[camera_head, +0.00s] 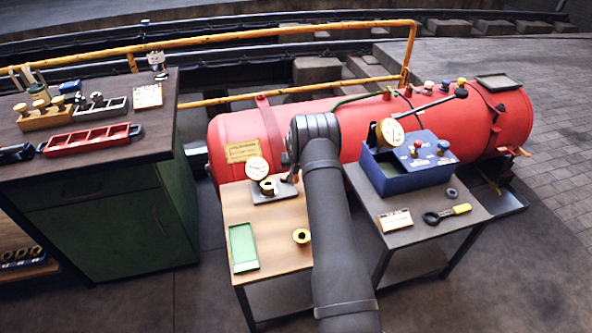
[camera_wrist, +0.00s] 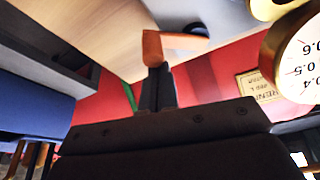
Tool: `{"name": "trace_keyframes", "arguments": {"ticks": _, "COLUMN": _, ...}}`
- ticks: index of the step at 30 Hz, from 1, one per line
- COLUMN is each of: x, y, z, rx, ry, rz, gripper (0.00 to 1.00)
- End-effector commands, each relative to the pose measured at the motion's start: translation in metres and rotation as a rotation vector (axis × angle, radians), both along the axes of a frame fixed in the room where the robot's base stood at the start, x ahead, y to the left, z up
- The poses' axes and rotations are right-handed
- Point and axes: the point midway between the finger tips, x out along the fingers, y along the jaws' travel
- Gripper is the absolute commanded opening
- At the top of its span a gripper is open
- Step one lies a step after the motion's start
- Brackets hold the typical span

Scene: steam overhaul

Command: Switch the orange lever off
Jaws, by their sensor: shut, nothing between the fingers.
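An orange lever (camera_wrist: 176,41) shows in the wrist view, at the tips of my gripper (camera_wrist: 157,78). The lever looks like a short flat bar beside a grey plate with a dark round part. The gripper's dark fingers are shut together, with nothing seen between them. The fingertips overlap the lever's near end; I cannot tell whether they touch it. In the head view my own arm hides most of the gripper and I cannot make out this lever. A white dial gauge (camera_head: 258,168) stands on a grey plate on the wooden table; a gauge (camera_wrist: 302,62) is close at right in the wrist view.
The wooden table (camera_head: 240,209) also holds a green tray (camera_head: 243,247) and a brass ring (camera_head: 301,236). A red boiler (camera_head: 265,125) lies behind. A blue box (camera_head: 405,180) stands on the right table. An orange fitting (camera_head: 513,151) is at the boiler's right end.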

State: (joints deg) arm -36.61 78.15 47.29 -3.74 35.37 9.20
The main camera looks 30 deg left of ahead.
Motion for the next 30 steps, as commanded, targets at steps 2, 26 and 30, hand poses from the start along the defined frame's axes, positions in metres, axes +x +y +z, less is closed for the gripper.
{"name": "trace_keyframes", "arguments": {"ticks": 2, "x": -0.004, "y": -0.001, "z": 0.0, "rx": -0.001, "ry": 0.002, "rz": -0.053, "gripper": 0.0}}
{"name": "trace_keyframes", "arguments": {"ticks": 26, "x": -0.037, "y": -0.001, "z": 0.0, "rx": -0.001, "ry": 0.001, "rz": -0.615, "gripper": 0.0}}
{"name": "trace_keyframes", "arguments": {"ticks": 30, "x": -0.04, "y": 0.001, "z": 0.0, "rx": 0.0, "ry": 0.0, "rz": -0.614, "gripper": 0.0}}
